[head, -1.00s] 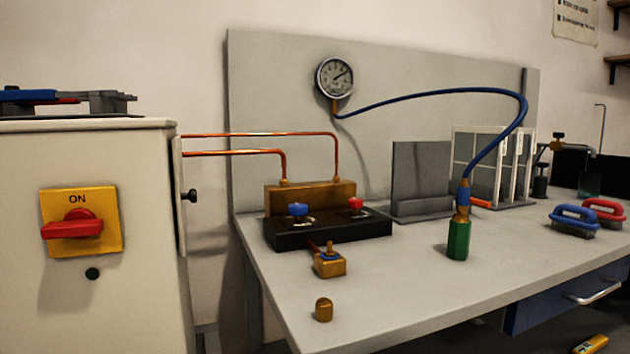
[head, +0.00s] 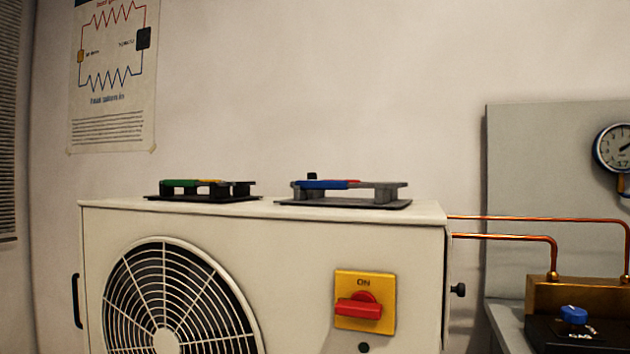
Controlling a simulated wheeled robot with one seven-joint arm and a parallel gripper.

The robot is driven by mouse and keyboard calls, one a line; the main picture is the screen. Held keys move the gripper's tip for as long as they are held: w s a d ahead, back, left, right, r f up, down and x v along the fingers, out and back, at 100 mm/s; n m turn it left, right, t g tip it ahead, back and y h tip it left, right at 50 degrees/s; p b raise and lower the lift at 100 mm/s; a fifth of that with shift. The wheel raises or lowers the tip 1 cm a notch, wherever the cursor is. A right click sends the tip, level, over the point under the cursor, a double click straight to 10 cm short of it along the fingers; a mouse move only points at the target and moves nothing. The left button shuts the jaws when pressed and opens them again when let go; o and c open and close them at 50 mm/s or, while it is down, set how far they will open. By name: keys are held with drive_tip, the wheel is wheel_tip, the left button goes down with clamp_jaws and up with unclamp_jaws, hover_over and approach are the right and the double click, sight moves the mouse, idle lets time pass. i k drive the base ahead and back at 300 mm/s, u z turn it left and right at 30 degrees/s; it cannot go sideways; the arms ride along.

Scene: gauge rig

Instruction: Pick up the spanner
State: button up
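I cannot make out a spanner for certain. On top of the white fan unit (head: 290,240) stand two low racks. The right rack (head: 392,203) is grey and carries a flat piece with blue and red parts (head: 325,184). The left rack (head: 205,198) is black and carries a flat piece with green and yellow parts (head: 180,183). I see these pieces nearly edge-on, so their shapes are hard to tell. My gripper is not in view.
The unit's front has a round fan grille (head: 180,300) and a yellow switch plate with a red knob (head: 364,308). Copper pipes (head: 500,236) run right to a brass block (head: 590,300) on the bench. A gauge (head: 614,148) hangs at the right edge.

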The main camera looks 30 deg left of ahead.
sight(171, 183)
drive_tip(key=k, duration=1)
drive_tip(key=z, duration=0.95)
drive_tip(key=i, duration=0.9)
drive_tip(key=u, duration=3.05)
drive_tip(key=i, duration=0.5)
drive_tip(key=u, duration=0.05)
